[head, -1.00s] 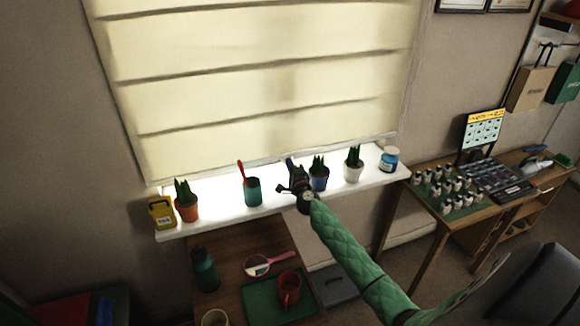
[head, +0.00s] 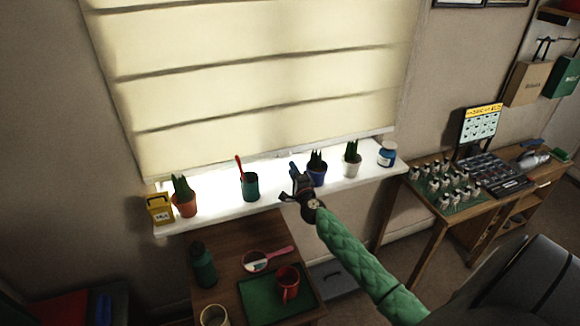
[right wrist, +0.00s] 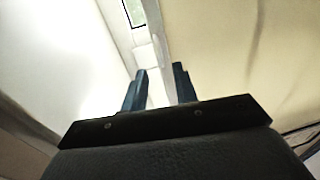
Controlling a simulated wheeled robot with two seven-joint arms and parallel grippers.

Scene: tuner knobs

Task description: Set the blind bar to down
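The cream blind (head: 255,75) hangs over the window, its lower edge a little above the sill. The pale blind bar (head: 225,167) runs along that lower edge, tilted up to the right in the head view. My right gripper (head: 297,172) is in front of the window just below the bar, beside the blue plant pot. In the right wrist view its two dark fingers (right wrist: 158,85) stand apart, with a pale strip showing between them. I cannot tell whether they touch the bar. The blind fabric (right wrist: 240,60) fills the right of that view. My left gripper is not in view.
On the white sill (head: 220,205) stand a yellow box (head: 160,209), an orange plant pot (head: 185,205), a teal cup (head: 250,187), a blue pot (head: 317,175), a white pot (head: 351,166) and a blue jar (head: 387,154). A table (head: 220,255) stands below.

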